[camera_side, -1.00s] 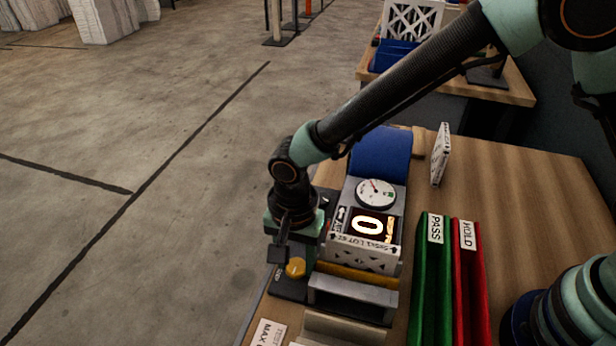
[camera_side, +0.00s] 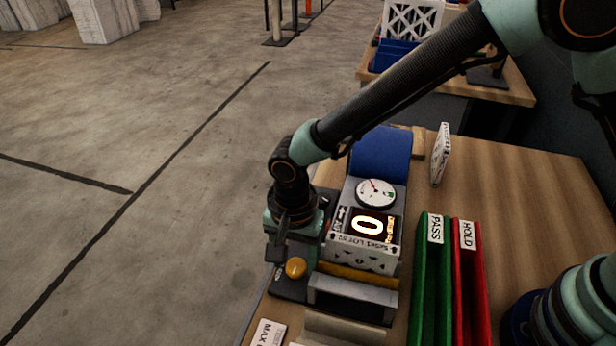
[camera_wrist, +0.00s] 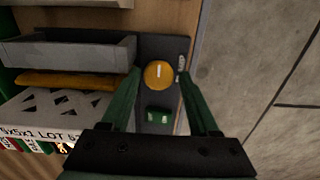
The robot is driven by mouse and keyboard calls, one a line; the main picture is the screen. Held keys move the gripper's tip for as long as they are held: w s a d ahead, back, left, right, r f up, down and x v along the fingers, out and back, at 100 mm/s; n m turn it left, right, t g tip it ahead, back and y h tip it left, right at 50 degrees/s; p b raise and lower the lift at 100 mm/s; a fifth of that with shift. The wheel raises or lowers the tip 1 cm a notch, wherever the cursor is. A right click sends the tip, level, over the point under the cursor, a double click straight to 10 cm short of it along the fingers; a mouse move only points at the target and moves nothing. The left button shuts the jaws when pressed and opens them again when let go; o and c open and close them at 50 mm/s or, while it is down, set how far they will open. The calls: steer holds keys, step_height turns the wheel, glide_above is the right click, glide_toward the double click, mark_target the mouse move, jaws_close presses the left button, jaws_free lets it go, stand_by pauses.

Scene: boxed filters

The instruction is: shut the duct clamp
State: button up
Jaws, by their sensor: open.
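A yellow knob (camera_side: 295,268) with a pale mark sits on a dark panel (camera_side: 288,290) beside the test rig; the knob also shows in the wrist view (camera_wrist: 158,74). A grey bar (camera_side: 352,298) and an amber strip (camera_side: 358,277) lie in front of a white filter (camera_side: 362,256) with a lattice face. I cannot tell for sure which part is the duct clamp. My gripper (camera_wrist: 158,76) is open and points down, its two green fingers on either side of the knob with gaps; it holds nothing. Its height over the knob is unclear.
A green button (camera_wrist: 158,115) is on the same panel. The rig has a dial gauge (camera_side: 376,193) and a display (camera_side: 372,226) reading 0. Green PASS (camera_side: 431,290) and red HOLD (camera_side: 468,290) bins stand at the right. Another filter (camera_side: 440,154) stands behind.

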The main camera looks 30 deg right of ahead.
mark_target(295, 266)
steer(key=shift+s+d+n, duration=0.15)
steer(key=shift+s+n, duration=0.05)
steer(key=shift+n, duration=0.1)
steer(key=n, duration=0.3)
steer(key=shift+n, duration=0.3)
steer(key=n, duration=0.4)
steer(key=shift+f, duration=0.1)
steer(key=n, duration=0.4)
steer(key=shift+w+n, duration=0.1)
steer(key=shift+n, duration=0.2)
steer(key=n, duration=0.5)
step_height(295, 266, up, 12)
steer(key=d+r+m+t, duration=0.2)
steer(key=d+r, duration=0.3)
steer(key=d, duration=0.6)
steer(key=d+r+m+t, duration=0.2)
steer(key=d+r+m, duration=0.2)
steer(key=d, duration=0.7)
steer(key=shift+d+r+y, duration=0.25)
steer(key=shift+r+y, duration=0.15)
steer(key=shift+r, duration=0.15)
